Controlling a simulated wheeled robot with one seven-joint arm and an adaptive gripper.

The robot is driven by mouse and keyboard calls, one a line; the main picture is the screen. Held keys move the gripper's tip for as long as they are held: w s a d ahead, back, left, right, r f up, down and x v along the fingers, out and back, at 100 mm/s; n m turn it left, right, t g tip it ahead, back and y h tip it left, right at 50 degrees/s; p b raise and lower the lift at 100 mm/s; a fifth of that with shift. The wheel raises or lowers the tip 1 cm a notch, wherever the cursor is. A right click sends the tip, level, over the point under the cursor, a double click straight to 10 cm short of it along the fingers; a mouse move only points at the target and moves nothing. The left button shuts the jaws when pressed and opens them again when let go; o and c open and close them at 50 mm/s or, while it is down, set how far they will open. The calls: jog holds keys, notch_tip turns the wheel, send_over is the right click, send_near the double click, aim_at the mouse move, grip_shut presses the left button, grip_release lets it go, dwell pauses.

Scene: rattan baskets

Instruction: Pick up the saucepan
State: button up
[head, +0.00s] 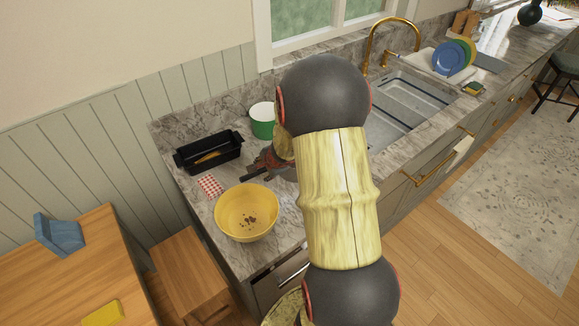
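A dark, handle-like bar (255,174) sticks out to the left from behind my arm, above the marble counter. A small grey edge shows to its right beside the arm. These look like parts of the saucepan (289,174), but my arm hides most of it. A rust-red and dark piece just above the bar looks like part of my gripper (268,160). It is close to the bar, but I cannot tell whether they touch. The fingertips are not clear, so I cannot tell whether it is open or shut.
A yellow bowl (231,213) with dark bits inside stands on the counter (210,232) near its front corner. A black tray (184,159), a red checked cloth (210,186) and a green pot (263,129) are nearby. The sink (418,98) lies right of my arm.

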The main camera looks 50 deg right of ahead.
grip_shut()
dwell(0.5)
jog(key=shift+r, duration=0.15)
dwell(0.4)
